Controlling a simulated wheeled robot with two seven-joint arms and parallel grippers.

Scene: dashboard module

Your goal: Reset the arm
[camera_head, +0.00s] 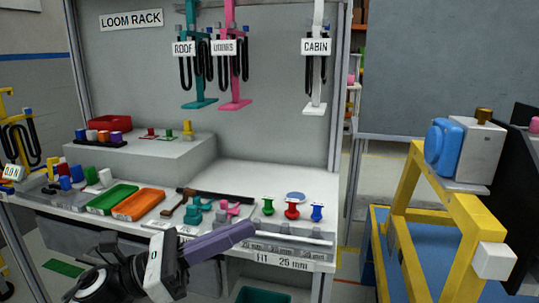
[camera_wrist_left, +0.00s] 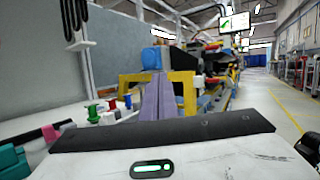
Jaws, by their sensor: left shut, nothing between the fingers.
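My left arm comes in from the lower left in the head view. Its gripper (camera_head: 248,230) has purple fingers pressed together, pointing right, with nothing between them. It appears in front of the bench's front edge, near the label reading "FIT 25 mm" (camera_head: 282,262). In the left wrist view the closed purple fingers (camera_wrist_left: 158,88) point away, toward a yellow frame (camera_wrist_left: 184,88). My right gripper is in neither view.
The workbench (camera_head: 275,178) holds a green tray (camera_head: 112,199), an orange tray (camera_head: 138,205) and green, red and blue spools (camera_head: 292,208). Looms hang above on the loom rack (camera_head: 131,20). The yellow frame (camera_head: 414,200) stands at right, carrying a blue-and-white unit (camera_head: 470,150).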

